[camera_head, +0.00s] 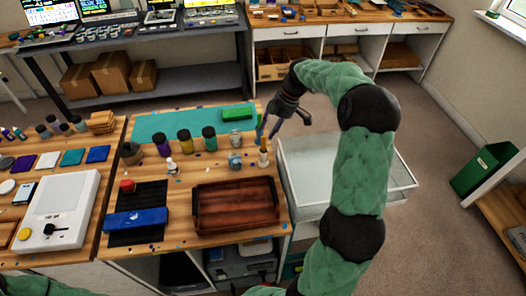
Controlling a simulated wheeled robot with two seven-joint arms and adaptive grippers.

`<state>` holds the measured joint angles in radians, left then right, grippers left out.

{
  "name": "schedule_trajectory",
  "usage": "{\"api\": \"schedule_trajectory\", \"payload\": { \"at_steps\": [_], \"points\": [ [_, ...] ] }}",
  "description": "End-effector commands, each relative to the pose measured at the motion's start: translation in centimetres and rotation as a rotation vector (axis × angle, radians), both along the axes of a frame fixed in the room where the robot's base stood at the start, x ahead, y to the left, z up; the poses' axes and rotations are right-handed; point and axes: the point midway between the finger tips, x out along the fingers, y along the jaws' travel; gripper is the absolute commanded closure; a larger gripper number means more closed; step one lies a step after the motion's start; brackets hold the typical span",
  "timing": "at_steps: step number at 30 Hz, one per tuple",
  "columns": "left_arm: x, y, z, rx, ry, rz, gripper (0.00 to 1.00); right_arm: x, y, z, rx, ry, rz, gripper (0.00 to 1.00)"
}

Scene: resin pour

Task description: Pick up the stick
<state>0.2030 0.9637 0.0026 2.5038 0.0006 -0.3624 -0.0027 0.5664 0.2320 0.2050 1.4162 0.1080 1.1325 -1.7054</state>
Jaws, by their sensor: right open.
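A thin tan upright piece (264,146), which looks like the stick, stands near the right edge of the wooden worktop, beside a small pale jar (235,161). It is small, and I cannot tell whether it stands in a holder. My right gripper (287,126) is open and empty, above and just behind the stick at the worktop's right edge. Its fingers point down and are spread apart. I cannot tell whether a finger touches anything. Only a bit of my left arm shows at the bottom left; its gripper is out of view.
A dark wooden tray (236,229) lies in front of the stick. A white-rimmed bin (345,203) stands right of the worktop, partly behind my right arm.

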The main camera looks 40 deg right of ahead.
Motion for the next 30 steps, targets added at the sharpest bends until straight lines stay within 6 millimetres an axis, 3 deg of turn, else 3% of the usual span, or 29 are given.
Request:
{"api": "schedule_trajectory", "payload": {
  "at_steps": [8,18,26,30],
  "points": [
    [0.0,0.0,-0.4,0.000,-0.001,0.000,0.60,0.4,0.6,-1.6,0.000,0.001,0.000,0.59],
    [0.0,0.0,-1.7,0.000,-0.001,0.000,0.60,1.4,2.1,-5.4,0.001,0.001,-0.001,0.59],
    [0.0,0.0,-1.7,0.000,-0.001,0.000,0.60,1.6,2.3,-5.8,0.000,0.000,-0.001,0.59],
    [0.0,0.0,-1.7,0.000,-0.001,0.000,0.60,1.6,2.3,-5.8,0.000,0.000,-0.001,0.92]
  ]
}}
